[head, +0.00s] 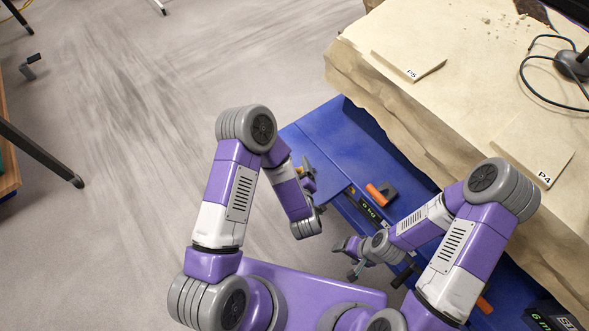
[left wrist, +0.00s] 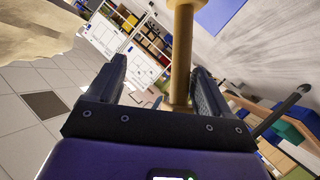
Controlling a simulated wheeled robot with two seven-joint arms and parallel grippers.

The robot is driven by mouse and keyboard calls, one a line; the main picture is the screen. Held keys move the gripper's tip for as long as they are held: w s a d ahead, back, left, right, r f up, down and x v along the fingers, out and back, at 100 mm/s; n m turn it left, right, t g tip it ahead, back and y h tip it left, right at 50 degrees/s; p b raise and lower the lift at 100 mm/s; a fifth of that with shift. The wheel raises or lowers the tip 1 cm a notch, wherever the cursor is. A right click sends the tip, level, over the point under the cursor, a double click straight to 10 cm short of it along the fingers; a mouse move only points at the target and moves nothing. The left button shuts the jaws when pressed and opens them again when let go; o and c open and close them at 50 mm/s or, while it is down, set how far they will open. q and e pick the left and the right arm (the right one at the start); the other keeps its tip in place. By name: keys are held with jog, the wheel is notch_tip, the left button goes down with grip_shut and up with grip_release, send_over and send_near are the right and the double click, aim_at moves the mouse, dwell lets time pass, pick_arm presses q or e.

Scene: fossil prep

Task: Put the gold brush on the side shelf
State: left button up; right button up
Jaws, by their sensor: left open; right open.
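A gold, rod-shaped thing (left wrist: 181,55), which looks like the gold brush, stands between the two dark fingers of my left gripper (left wrist: 160,85) in the left wrist view. The fingers are apart, with gaps showing beside the rod. In the head view my left gripper (head: 307,175) is small and partly hidden by my arm, over the edge of a blue surface (head: 325,127); a small golden bit (head: 300,170) shows there. My right gripper (head: 350,248) is open and looks empty, low in front of the blue unit. I cannot tell for sure which surface is the side shelf.
An orange-handled tool (head: 380,194) lies on the blue unit, right of my left gripper. A large pale stone block (head: 440,95) with cards P5 (head: 410,70) and P4 (head: 535,155) rises behind. A black cable (head: 550,85) lies on it. The floor (head: 130,110) at left is mostly clear.

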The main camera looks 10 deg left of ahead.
pick_arm(q)
jog(key=o, duration=0.3)
jog(key=p+v, duration=0.1)
jog(key=v, duration=0.6)
jog(key=shift+s+p, duration=0.25)
jog(key=shift+p, duration=0.1)
jog(key=c, duration=1.7)
jog(key=w+a+r+m+h+p, duration=0.1)
jog(key=w+a+r+h, duration=0.1)
jog(key=w+r, duration=0.1)
jog(key=w+a+r+m+h+p, duration=0.1)
jog(key=w+a+r+m, duration=0.1)
jog(key=w+a+r, duration=0.1)
jog(key=w+a+r+m+t+h+p, duration=0.1)
jog(key=w+a+r+h, duration=0.1)
jog(key=w+a+r, duration=0.1)
jog(key=shift+w+r+m+h+p, duration=0.3)
jog(key=shift+w+r, duration=0.25)
jog(key=shift+r, duration=0.25)
